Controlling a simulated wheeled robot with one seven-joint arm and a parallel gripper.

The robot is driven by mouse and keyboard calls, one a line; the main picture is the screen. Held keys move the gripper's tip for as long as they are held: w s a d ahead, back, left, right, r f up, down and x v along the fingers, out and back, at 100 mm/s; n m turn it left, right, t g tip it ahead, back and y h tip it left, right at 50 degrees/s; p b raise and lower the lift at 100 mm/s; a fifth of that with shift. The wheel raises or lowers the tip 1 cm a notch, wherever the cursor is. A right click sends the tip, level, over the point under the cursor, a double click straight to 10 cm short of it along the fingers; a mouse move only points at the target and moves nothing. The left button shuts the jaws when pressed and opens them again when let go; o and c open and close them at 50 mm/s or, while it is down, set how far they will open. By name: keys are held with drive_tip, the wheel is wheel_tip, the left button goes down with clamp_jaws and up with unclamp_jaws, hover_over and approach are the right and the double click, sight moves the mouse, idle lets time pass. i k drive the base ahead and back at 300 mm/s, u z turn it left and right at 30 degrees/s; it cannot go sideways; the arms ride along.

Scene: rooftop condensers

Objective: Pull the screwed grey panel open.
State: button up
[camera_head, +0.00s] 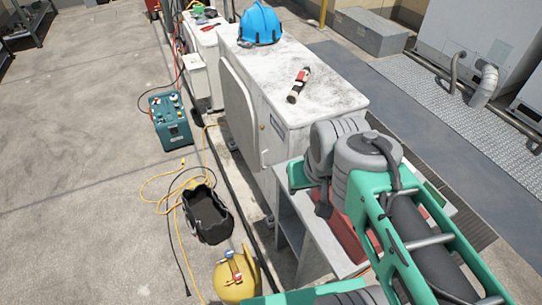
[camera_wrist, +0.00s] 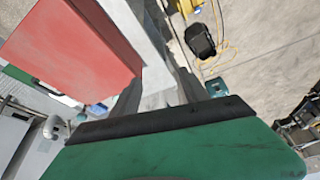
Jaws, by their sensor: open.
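The grey panel (camera_head: 240,112) is a pale, upright sheet on the left side of the near white condenser cabinet (camera_head: 285,125). A small brownish round fitting shows near its right edge; I cannot make out screws or whether the panel stands slightly ajar. My gripper (camera_head: 318,203) is at the near end of the cabinet, to the right of the panel and apart from it. In the wrist view my gripper (camera_wrist: 160,88) shows two dark fingers spread apart with nothing between them. The panel cannot be made out in the wrist view.
A red box (camera_head: 352,232) rests on a grey stand (camera_head: 320,245) close under my arm; the box (camera_wrist: 75,45) fills the wrist view's upper left. Open floor lies farther left.

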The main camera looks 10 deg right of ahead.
sight(276, 133)
drive_tip(key=u, duration=0.1)
drive_tip(key=k, duration=0.7)
drive_tip(key=u, duration=1)
drive_tip(key=i, duration=1)
